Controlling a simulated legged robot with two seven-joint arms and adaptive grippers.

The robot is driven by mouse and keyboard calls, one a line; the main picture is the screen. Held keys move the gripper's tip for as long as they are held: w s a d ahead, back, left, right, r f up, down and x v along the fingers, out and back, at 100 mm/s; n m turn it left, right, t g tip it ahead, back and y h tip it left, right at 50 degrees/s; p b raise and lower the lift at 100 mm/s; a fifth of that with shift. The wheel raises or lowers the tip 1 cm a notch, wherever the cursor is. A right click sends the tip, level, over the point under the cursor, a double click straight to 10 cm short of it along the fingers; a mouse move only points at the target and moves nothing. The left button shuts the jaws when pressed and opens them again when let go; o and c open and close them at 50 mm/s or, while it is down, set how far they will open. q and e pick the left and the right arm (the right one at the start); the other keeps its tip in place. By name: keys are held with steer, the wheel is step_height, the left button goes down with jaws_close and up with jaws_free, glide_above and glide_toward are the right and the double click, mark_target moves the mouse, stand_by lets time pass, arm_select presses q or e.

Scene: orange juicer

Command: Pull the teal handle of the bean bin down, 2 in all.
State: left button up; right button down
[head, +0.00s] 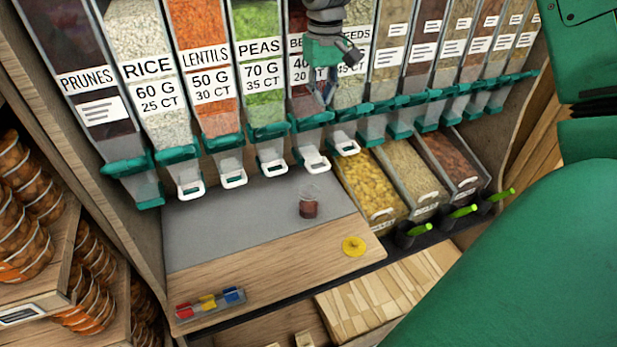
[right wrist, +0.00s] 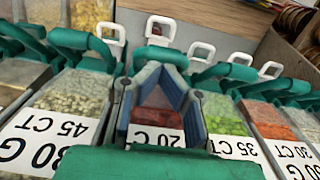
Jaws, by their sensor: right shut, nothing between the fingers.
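The bean bin (head: 304,102) stands between the peas and seeds bins, its label partly hidden by my right gripper. Its teal handle (head: 311,122) runs across the lower front, and a white-rimmed spout (head: 315,161) sticks out below. My right gripper (head: 328,100) is shut and empty, pointing down in front of the bean bin just above the handle. In the right wrist view the fingertips (right wrist: 163,70) come together close to the teal handle (right wrist: 160,56); whether they touch it I cannot tell. A clear cup (head: 309,203) with dark brown contents stands below the spout. My left gripper is out of view.
The peas handle (head: 266,131) and seeds handle (head: 352,111) sit close on either side. A yellow disc (head: 353,246) and a small tray of coloured pieces (head: 210,303) lie on the wooden counter. Open bins (head: 372,187) stand to the right. The grey mat (head: 220,225) is mostly clear.

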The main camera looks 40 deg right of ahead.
steer(key=s+a+r, duration=0.1)
steer(key=s+r, duration=0.2)
steer(key=r, duration=0.2)
steer(key=shift+s, duration=0.4)
steer(key=shift+f, duration=0.1)
steer(key=s+a+f+n+b, duration=0.1)
steer(key=s+a+f+b, duration=0.15)
steer(key=f, duration=0.85)
steer(key=s+a+f+b, duration=0.2)
steer(key=a+f+b, duration=0.15)
steer(key=f, duration=0.75)
steer(key=s+a+f+n+b, duration=0.1)
steer(key=s+a+f+b, duration=0.25)
steer(key=f, duration=0.85)
steer(key=s+a+f+n+b, duration=0.1)
steer(key=s+f+b, duration=0.3)
steer(key=s+f, duration=0.5)
steer(key=s+a+f+n+b, duration=0.1)
steer(key=s+a+f+b, duration=0.3)
steer(key=s+f, duration=0.5)
steer(key=shift+f+t+b, duration=0.3)
steer(key=shift+f+b, duration=0.45)
steer(key=shift+f, duration=0.2)
